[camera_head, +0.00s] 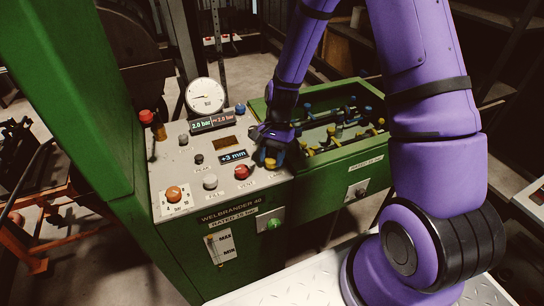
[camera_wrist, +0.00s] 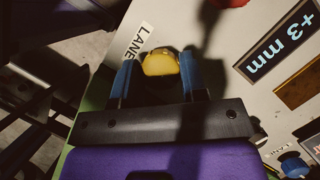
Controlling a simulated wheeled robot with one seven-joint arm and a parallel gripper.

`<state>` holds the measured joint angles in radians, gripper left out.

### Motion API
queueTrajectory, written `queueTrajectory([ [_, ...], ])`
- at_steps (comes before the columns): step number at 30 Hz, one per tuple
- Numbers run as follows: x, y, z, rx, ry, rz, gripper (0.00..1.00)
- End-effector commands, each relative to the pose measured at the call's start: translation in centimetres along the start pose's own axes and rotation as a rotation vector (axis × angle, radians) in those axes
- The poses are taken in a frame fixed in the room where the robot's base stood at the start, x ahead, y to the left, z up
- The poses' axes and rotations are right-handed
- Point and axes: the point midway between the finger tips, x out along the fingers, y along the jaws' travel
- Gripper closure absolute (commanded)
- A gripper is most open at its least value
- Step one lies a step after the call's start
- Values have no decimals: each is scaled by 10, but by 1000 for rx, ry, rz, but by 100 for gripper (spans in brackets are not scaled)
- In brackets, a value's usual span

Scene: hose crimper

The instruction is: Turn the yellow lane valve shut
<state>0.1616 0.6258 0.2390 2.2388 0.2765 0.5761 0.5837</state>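The yellow lane valve knob (camera_wrist: 161,63) is on the grey panel beside the "LANE" label (camera_wrist: 137,41) in the wrist view. My gripper (camera_wrist: 157,72) has its two blue fingers on either side of the knob, with a small gap visible at the right finger. Whether the left finger touches the knob is hard to tell. In the head view the yellow knob (camera_head: 270,163) shows at the panel's right edge, under my gripper (camera_head: 272,150), which partly hides it.
A red knob (camera_head: 241,172) and a "+3 mm" display (camera_head: 233,156) are close to the left. The panel (camera_head: 205,140) also holds a round gauge (camera_head: 205,96) and an orange dial (camera_head: 173,194). A green bin (camera_head: 345,150) with fittings stands to the right.

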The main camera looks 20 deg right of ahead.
Motion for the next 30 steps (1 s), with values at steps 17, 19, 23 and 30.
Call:
queueTrajectory([
  [17, 0, -1, 0, -144, 1, 59, 84],
  [19, 0, -2, 0, -196, 1, 80, 84],
  [23, 0, -2, 0, -305, 2, 125, 84],
  [30, 0, -3, 0, -515, 2, 213, 84],
])
